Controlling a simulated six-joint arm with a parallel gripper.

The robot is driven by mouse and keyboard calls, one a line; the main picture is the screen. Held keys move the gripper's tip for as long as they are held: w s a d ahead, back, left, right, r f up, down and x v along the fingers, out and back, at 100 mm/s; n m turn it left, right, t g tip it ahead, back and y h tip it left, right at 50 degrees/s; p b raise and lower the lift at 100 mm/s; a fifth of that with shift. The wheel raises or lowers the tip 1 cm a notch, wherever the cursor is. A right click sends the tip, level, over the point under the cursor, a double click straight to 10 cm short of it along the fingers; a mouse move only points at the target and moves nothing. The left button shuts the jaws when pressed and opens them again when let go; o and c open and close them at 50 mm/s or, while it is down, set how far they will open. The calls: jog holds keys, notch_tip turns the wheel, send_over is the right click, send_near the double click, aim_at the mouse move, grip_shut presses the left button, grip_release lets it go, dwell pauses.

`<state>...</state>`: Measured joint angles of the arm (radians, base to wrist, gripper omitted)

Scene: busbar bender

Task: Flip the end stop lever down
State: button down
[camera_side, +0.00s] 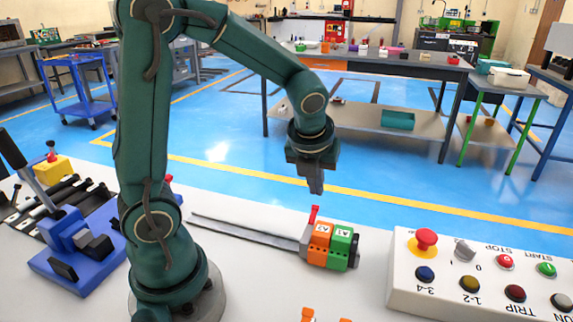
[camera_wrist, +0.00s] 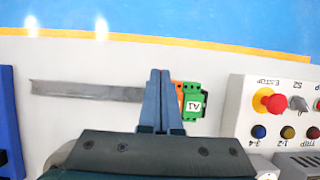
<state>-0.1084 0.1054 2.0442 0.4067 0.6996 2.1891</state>
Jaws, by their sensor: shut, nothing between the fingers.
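The end stop lever (camera_side: 313,214) is a small red lever sticking up, slightly tilted, at the left end of the terminal blocks on the metal rail. The orange block (camera_side: 318,245) and green block (camera_side: 342,247) sit beside it on the right; they also show in the wrist view (camera_wrist: 192,102). My gripper (camera_side: 316,190) is shut and empty, pointing down above the lever with a visible gap in the side view. In the wrist view its fingers (camera_wrist: 160,74) cover the left end of the blocks, and the lever is hidden.
The bare rail (camera_side: 245,231) runs left from the blocks. A white control box (camera_side: 405,285) with a red emergency button (camera_side: 425,241) stands on the right. A blue bender (camera_side: 75,250) stands on the left. Orange parts (camera_side: 308,314) lie at the front edge.

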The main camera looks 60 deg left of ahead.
aim_at(313, 220)
jog(key=shift+s+d+r, duration=0.1)
jog(key=shift+d+r, duration=0.05)
jog(key=shift+r, duration=0.3)
jog(key=w+a+r, duration=0.4)
jog(key=r, duration=0.5)
jog(key=shift+w+a, duration=0.25)
jog(key=shift+a, duration=0.05)
